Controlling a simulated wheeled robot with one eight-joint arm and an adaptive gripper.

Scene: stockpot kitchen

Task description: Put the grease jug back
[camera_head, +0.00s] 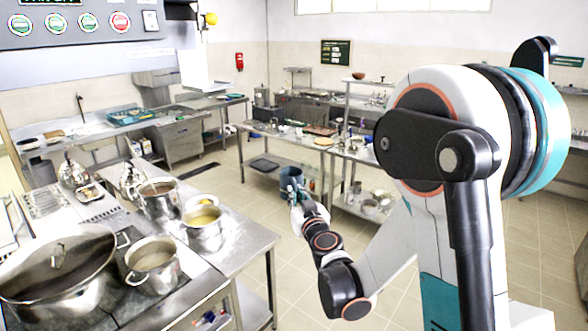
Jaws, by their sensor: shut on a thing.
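The grease jug (291,180) appears as a dark blue round container at the middle of the view, in front of the centre table. My gripper (299,203) is at the end of my outstretched arm and is shut on the jug. The jug is held in the air above the floor and looks about upright. My gripper hides its lower near side. The fingertips are small and partly hidden, so the exact grip on the jug cannot be told.
A steel counter (236,248) at left carries several pots, including a large lidded stockpot (60,262) and a pot with yellow contents (203,228). A centre table (286,139) with a lower shelf stands behind the jug.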

